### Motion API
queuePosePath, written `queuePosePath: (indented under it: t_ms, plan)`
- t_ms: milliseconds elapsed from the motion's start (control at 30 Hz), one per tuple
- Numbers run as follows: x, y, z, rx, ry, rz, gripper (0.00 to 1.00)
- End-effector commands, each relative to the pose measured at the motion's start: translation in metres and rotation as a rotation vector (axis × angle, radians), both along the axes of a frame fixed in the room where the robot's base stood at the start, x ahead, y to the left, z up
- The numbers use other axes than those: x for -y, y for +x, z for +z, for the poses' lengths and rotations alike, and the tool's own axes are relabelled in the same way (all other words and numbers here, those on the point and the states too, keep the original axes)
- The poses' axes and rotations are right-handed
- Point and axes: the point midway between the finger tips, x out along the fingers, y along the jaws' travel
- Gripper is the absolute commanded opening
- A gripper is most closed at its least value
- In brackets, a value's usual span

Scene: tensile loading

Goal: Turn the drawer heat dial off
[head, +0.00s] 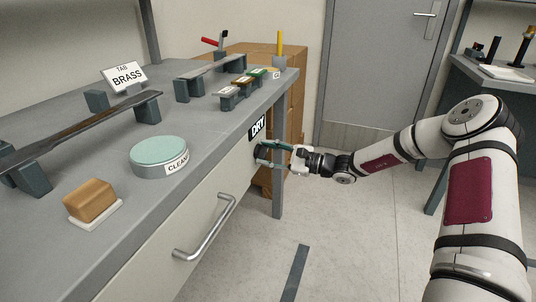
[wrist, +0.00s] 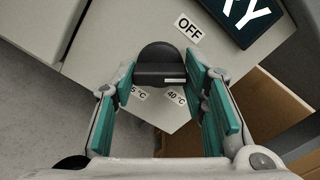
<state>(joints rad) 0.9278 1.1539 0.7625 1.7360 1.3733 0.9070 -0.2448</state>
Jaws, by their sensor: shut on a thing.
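The drawer heat dial (wrist: 160,62) is a black knob on the pale drawer front, under a dark DRY sign (wrist: 248,14). An OFF label (wrist: 188,28) is at its upper right; a 40 °C label (wrist: 176,97) and a partly hidden second temperature label (wrist: 140,95) are below it. A white mark on the dial's bar sits on the side facing the 40 °C label. My gripper (wrist: 165,85) has its green-padded fingers on either side of the dial and is shut on it. The head view shows my gripper (head: 272,156) at the drawer's far end.
The drawer has a metal handle (head: 205,232). The grey bench (head: 140,205) above carries a round green-topped tin (head: 160,152), a tan block (head: 90,198), a BRASS sign (head: 125,76) and bars on supports. A wooden cabinet (head: 293,112) stands beyond.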

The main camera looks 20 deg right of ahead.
Motion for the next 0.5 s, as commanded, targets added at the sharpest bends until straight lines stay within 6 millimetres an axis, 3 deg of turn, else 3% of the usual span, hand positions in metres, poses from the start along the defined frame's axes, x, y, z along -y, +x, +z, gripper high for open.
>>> queuePosePath:
  t_ms: [500]
  plan:
    - [-0.0003, -0.0006, -0.0014, 0.374, -0.282, 0.001, 0.12]
